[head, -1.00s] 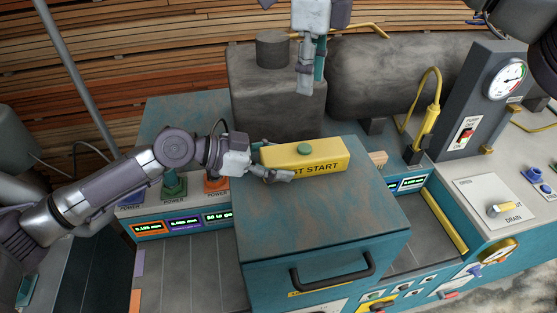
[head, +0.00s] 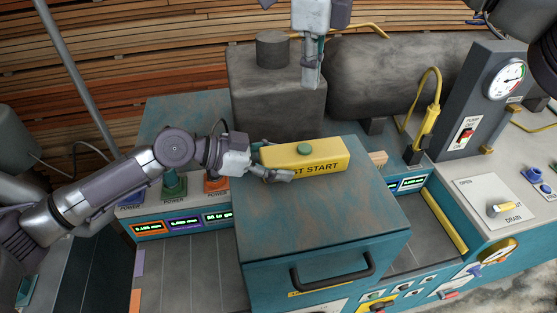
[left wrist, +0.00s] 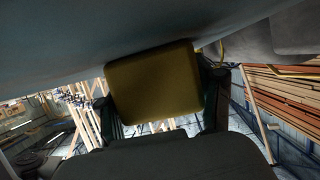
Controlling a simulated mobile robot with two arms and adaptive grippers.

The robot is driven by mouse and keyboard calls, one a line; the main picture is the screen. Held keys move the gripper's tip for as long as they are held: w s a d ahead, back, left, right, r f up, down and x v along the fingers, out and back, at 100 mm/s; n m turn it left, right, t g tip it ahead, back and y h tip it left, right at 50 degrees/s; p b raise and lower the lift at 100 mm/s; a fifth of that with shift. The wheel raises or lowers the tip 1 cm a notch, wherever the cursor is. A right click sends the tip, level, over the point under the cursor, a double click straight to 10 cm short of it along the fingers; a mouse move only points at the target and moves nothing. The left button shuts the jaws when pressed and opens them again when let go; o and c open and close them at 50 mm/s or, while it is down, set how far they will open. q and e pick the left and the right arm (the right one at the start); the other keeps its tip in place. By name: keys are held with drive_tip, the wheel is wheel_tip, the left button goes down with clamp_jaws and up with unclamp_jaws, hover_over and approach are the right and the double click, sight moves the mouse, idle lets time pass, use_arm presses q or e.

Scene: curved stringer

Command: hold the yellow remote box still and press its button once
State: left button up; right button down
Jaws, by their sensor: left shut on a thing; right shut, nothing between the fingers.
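The yellow remote box (head: 325,160) lies on the flat top of a teal cabinet in the head view, with dark lettering ending in "ST START" on its front side. Its green round button (head: 304,149) stands on its top face. My left gripper (head: 272,166) is shut on the box's left end. In the left wrist view the box's end (left wrist: 153,84) sits between the two fingers. My right gripper (head: 311,84) is shut and empty, pointing down above and behind the box, apart from the button.
The teal cabinet (head: 310,230) has a dark handle (head: 333,277) on its front. A small wooden block (head: 378,158) lies right of the box. A grey tank (head: 278,108) stands behind. A gauge panel (head: 480,105) and yellow plug (head: 424,125) are at the right.

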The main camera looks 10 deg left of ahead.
sight(307, 149)
idle(0.8)
drive_tip(key=s+a+f+n+y, duration=0.3)
drive_tip(key=a+f+n+y, duration=0.1)
drive_tip(key=f+n, duration=0.15)
drive_tip(key=w+d+t+y, duration=0.1)
drive_tip(key=d+r+n+t+y, duration=0.1)
drive_tip(key=d+t, duration=0.1)
drive_tip(key=w+d+r+t+y, duration=0.1)
drive_tip(key=shift+w+d+t+y, duration=0.25)
drive_tip(key=shift+w+t+y, duration=0.05)
drive_tip(key=shift+t+y, duration=0.1)
drive_tip(key=shift+f, duration=0.1)
drive_tip(key=shift+f, duration=4.35)
drive_tip(key=shift+f, duration=0.4)
